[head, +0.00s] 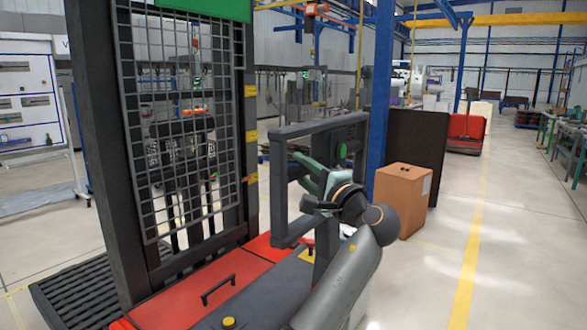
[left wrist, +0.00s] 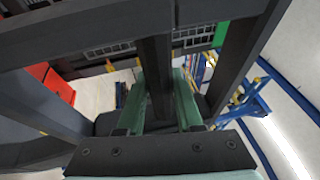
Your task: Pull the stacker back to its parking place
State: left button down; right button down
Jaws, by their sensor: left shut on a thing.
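The stacker has a dark mast (head: 105,150) with a wire mesh guard (head: 180,120), a red and grey base (head: 190,297) and a dark grey handle frame (head: 281,200) on the near side. My left gripper (head: 313,172), with green fingers, is at this frame. In the left wrist view the fingers (left wrist: 160,90) stand on either side of a dark upright bar (left wrist: 156,65) of the frame and are shut on it. The stacker stands upright on the floor. I cannot tell a marked parking place in these views. My right gripper is not in view.
A brown box (head: 403,200) and a dark panel (head: 418,150) stand right of the stacker by a blue column (head: 381,90). A slatted dark pallet (head: 75,295) lies at the lower left. A yellow line (head: 467,260) runs along the clear aisle on the right.

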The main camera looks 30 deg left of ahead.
pick_arm(q)
jog(key=shift+t, duration=0.4)
jog(key=shift+d+r, duration=0.2)
jog(key=shift+d, duration=0.6)
jog(key=shift+d+r, duration=0.25)
jog(key=shift+d, duration=0.55)
jog(key=shift+d+r, duration=0.2)
jog(key=shift+d, duration=0.6)
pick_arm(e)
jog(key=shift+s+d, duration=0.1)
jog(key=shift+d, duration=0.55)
pick_arm(q)
jog(key=c, duration=1)
grip_release()
jog(key=o, duration=0.4)
jog(key=shift+w+a+f, duration=0.1)
jog(key=shift+a+f, duration=0.15)
jog(key=shift+a, duration=0.1)
jog(key=shift+f, duration=0.1)
